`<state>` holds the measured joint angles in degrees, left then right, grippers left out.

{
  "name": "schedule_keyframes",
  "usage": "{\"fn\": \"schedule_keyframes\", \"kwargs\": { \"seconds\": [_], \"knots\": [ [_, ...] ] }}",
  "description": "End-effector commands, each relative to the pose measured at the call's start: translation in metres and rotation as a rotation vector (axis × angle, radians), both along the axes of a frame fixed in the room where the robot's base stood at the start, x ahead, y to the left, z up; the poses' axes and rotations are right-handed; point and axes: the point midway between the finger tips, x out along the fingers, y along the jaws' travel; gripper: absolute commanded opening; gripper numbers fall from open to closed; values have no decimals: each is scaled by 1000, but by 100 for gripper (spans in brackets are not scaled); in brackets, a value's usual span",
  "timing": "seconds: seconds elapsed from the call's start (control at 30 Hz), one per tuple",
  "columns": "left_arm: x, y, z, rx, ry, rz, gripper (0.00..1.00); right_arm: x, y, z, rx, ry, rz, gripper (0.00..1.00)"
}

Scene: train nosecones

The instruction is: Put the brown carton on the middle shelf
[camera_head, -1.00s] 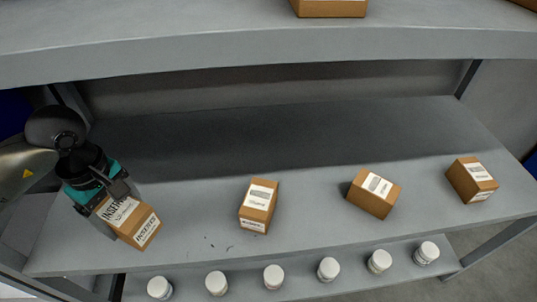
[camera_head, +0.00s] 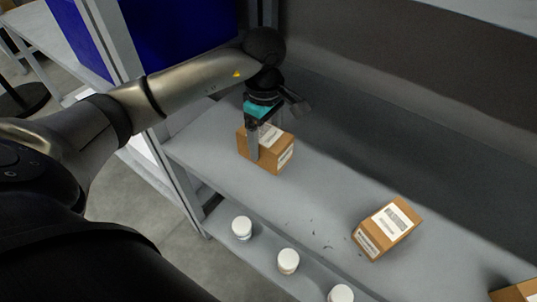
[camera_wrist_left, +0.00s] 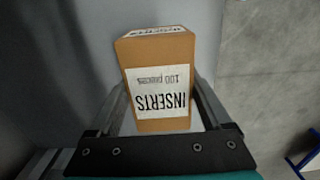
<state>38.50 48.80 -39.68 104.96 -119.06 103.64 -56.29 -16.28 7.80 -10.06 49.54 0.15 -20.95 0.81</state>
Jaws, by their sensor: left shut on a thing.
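The brown carton (camera_head: 275,161), with white labels, is at the left end of the middle shelf (camera_head: 318,190) in the head view. My left gripper (camera_head: 264,144) comes down on it from above with its fingers on either side. It is shut on the carton. In the left wrist view the carton (camera_wrist_left: 160,57) sits between the two fingers (camera_wrist_left: 162,104), and its label reads "INSERTS 100 pieces". I cannot tell whether its underside touches the shelf. My right gripper is not in view.
Another brown carton (camera_head: 388,227) stands to the right on the same shelf, and part of one more (camera_head: 515,292) shows at the lower right corner. Several white-capped jars (camera_head: 288,260) stand on the shelf below. A grey post (camera_head: 160,130) and blue panel (camera_head: 85,30) are at the left.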

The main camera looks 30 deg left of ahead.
Motion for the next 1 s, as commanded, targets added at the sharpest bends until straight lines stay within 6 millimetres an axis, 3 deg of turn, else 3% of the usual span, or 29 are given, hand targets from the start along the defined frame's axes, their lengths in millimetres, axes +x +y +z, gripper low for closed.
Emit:
{"fn": "schedule_keyframes", "kwargs": {
  "seconds": [0.5,1.0],
  "knots": [
    [0,-1,-48,-1,-2,0,9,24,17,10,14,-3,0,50],
    [1,0,-52,0,-3,-1,9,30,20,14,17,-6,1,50]
  ]
}}
